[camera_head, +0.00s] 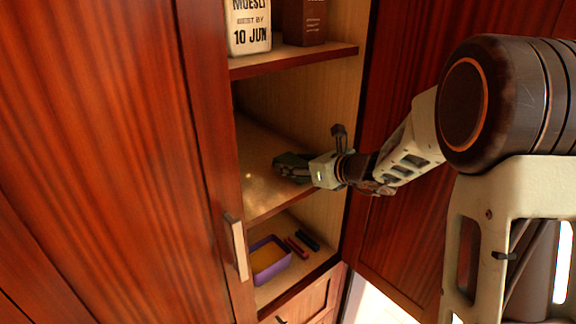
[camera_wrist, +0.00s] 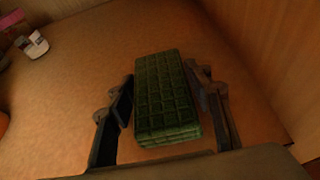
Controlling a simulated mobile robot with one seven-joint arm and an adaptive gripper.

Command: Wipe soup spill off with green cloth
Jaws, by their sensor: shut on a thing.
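My gripper (camera_head: 293,170) reaches into the cabinet over the middle shelf (camera_head: 262,140). It is shut on the green cloth (camera_wrist: 166,90), a thick folded block with a quilted grid pattern. In the wrist view the cloth lies between the two dark fingers, low over or on the shelf board; I cannot tell whether it touches. In the head view the cloth is dark and mostly hidden by the fingers. A faint pale patch shows on the shelf left of the gripper, but I cannot tell whether it is the soup spill or light.
A white container (camera_wrist: 34,45) and part of an orange thing (camera_wrist: 3,122) show at left. A muesli box (camera_head: 249,27) and brown box (camera_head: 305,22) stand above. A purple tray (camera_head: 268,262) sits below. The open door (camera_head: 405,215) is beside my arm.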

